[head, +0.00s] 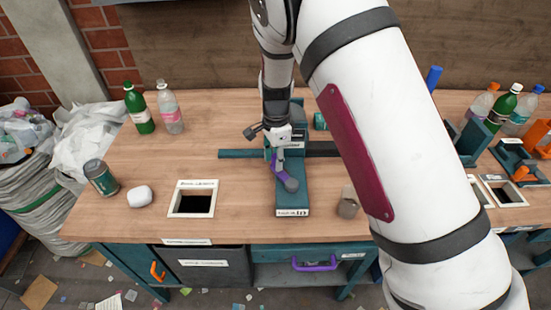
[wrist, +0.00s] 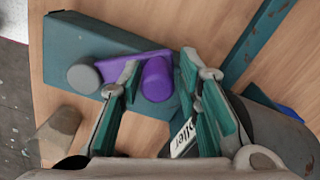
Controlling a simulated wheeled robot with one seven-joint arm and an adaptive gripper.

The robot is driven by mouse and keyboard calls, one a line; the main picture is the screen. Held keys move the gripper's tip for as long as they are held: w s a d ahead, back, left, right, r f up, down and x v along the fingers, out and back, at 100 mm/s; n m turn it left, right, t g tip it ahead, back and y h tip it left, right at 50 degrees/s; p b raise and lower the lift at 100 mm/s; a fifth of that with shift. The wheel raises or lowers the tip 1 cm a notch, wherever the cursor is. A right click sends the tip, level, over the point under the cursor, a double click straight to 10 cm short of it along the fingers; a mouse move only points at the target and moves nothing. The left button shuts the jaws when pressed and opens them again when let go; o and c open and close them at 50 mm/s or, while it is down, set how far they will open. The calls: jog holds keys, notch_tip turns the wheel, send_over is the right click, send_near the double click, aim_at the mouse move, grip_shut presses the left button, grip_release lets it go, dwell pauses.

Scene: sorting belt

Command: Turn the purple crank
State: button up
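The purple crank (head: 279,170) is on a teal machine base (head: 292,203) in the middle of the table, with a round grey end (head: 291,185) toward the front. In the wrist view the purple crank arm (wrist: 122,66) joins a grey cylinder (wrist: 83,76) and a purple cylinder (wrist: 157,79). My gripper (wrist: 158,66) is open, its green-padded fingers apart on either side of the purple cylinder, with a gap visible on the right. In the head view my gripper (head: 276,150) is over the crank's rear end and partly hides it.
A square opening (head: 193,204) is left of the machine. A grey-brown cup (head: 348,203) stands to its right. A can (head: 101,177), a white lump (head: 139,196) and bottles (head: 139,108) are at the left. My arm covers much of the right side.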

jog(key=shift+o, duration=0.2)
notch_tip(320, 180, up, 11)
jog(key=shift+s+f, duration=0.1)
jog(key=shift+f, duration=0.05)
jog(key=shift+r, duration=0.65)
jog(key=s+d+r+n+t+y, duration=0.2)
jog(key=s+d+r+n, duration=0.55)
jog(key=s+r, duration=0.6)
jog(key=s+d+r+n+t+h, duration=0.1)
jog(key=s+d+r+n, duration=0.1)
jog(key=s, duration=0.6)
jog(key=s+d+r+n+t+h, duration=0.1)
jog(key=s+d+r+n+t, duration=0.1)
jog(key=s+d+n, duration=0.2)
jog(key=shift+s+d, duration=1.3)
jog(key=shift+s, duration=0.65)
